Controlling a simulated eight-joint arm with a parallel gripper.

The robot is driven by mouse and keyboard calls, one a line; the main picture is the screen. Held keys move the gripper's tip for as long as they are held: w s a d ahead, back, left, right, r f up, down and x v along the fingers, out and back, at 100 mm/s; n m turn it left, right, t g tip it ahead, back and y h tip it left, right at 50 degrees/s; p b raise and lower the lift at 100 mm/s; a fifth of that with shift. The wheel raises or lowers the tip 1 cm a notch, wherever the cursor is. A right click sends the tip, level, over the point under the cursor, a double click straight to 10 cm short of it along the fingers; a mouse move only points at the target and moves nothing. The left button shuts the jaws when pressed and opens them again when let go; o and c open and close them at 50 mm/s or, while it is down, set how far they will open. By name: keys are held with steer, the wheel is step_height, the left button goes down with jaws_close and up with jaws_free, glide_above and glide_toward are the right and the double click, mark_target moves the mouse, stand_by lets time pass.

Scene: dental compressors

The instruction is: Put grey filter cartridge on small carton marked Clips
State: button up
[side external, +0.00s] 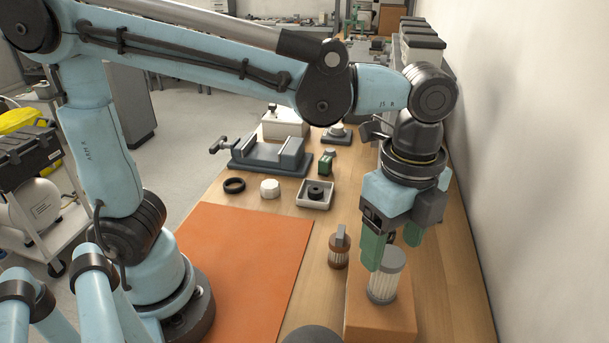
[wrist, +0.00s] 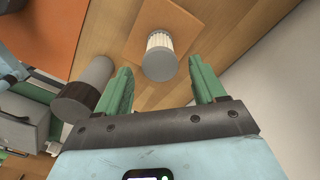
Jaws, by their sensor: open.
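The grey filter cartridge (side external: 386,277), pleated white with grey end caps, stands upright on a plain brown carton (side external: 380,323). No Clips marking shows on the carton's visible faces. My gripper (side external: 391,252) is just above the cartridge, its green fingers apart with nothing held. The left finger hides part of the cartridge's top edge in the side view. In the wrist view the cartridge (wrist: 160,58) shows between and beyond the open fingertips, over the carton (wrist: 187,14).
A small brown-capped filter (side external: 339,250) stands left of the carton. A dark cylinder (side external: 312,335) is at the front edge of view. An orange mat (side external: 245,262) lies left; a vise (side external: 270,156) and white tray (side external: 315,204) are farther back. A wall (side external: 500,150) borders the right.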

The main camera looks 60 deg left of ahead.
step_height(320, 180, up, 5)
steer(key=shift+f, duration=0.1)
steer(key=shift+a, duration=0.25)
steer(key=a+f+n+t, duration=0.3)
steer(key=a+n, duration=0.6)
steer(key=a+f+n+t, duration=0.4)
steer(key=a+n, duration=0.5)
steer(key=shift+f, duration=0.15)
